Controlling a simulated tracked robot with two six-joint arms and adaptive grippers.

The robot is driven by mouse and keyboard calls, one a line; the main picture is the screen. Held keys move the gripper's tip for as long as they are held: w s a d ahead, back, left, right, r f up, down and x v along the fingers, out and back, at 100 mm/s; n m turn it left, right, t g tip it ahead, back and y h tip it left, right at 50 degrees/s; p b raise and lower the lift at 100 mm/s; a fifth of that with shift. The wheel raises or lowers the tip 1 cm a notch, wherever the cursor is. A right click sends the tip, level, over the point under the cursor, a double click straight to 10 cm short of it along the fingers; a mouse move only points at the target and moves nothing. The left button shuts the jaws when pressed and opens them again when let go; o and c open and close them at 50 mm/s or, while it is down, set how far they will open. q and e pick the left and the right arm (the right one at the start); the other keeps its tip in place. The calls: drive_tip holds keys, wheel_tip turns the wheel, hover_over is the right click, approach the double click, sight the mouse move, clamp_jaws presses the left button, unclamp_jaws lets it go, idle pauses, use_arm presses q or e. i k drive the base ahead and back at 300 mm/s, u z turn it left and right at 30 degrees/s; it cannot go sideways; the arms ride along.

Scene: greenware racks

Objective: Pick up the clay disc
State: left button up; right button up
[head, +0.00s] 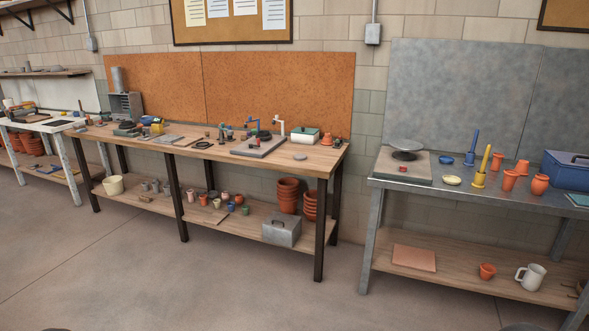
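A small flat grey disc (300,156) lies on the right end of the long wooden workbench (318,163); it may be the clay disc, but its material is too small to tell. A wider grey round plate (405,144) sits on a dark support on a square base (404,168) at the left end of the metal-topped bench (440,186). Neither of my grippers shows in the head view. Dark shapes at the bottom edge are too cut off to tell.
The wooden bench also carries a green-lidded box (305,135) and a grey plate with posts (258,146). Its lower shelf holds terracotta pots (288,195) and a grey metal box (281,231). A blue toolbox (566,171) stands far right. The concrete floor (200,285) in front is clear.

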sight(299, 156)
drive_tip(key=u, duration=0.1)
drive_tip(key=i, duration=3.5)
drive_tip(key=u, duration=0.2)
